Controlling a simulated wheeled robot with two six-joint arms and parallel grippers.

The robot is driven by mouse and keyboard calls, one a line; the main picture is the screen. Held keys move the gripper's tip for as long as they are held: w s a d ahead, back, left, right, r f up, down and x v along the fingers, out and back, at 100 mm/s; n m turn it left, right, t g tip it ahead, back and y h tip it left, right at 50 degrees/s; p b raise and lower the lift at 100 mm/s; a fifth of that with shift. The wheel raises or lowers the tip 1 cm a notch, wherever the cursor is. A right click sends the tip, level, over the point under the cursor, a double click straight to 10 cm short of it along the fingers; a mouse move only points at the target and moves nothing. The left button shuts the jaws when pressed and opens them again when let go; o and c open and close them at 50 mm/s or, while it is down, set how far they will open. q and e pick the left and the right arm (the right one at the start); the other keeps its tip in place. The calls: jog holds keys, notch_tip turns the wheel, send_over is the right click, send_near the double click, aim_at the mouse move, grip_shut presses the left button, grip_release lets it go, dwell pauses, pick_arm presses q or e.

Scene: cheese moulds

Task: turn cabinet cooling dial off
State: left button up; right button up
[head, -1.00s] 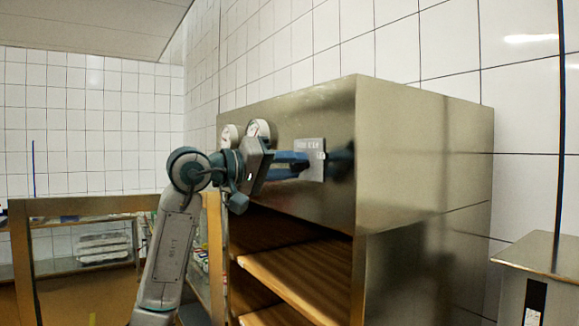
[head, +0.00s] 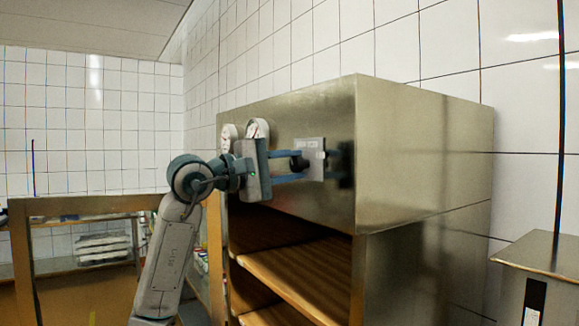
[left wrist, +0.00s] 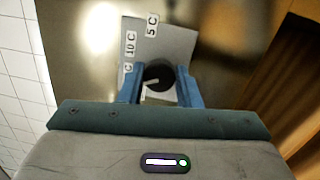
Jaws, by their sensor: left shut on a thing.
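The cooling dial is a black round knob (head: 299,163) on a pale label plate (head: 317,150) on the steel cabinet's (head: 423,150) upper front. In the left wrist view the knob (left wrist: 159,76) sits between my two blue fingers, with a light pointer mark on it. The plate (left wrist: 172,40) there shows the labels "5 C" and "10 C" and part of another; the rest is hidden behind my gripper. My left gripper (head: 297,166) is shut on the knob. My right gripper is not in view.
Two round white gauges (head: 257,129) are on the cabinet front left of the dial. Below are open wooden shelves (head: 295,278). A steel box (head: 545,255) stands at the right. A glass-fronted case (head: 80,202) is at the left.

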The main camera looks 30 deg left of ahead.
pick_arm(q)
jog(key=n, duration=0.4)
jog(key=shift+n+t+y, duration=0.3)
jog(key=shift+n, duration=0.1)
jog(key=shift+n+y, duration=0.3)
jog(key=shift+n, duration=1.7)
jog(key=o, duration=1)
jog(key=shift+c, duration=0.2)
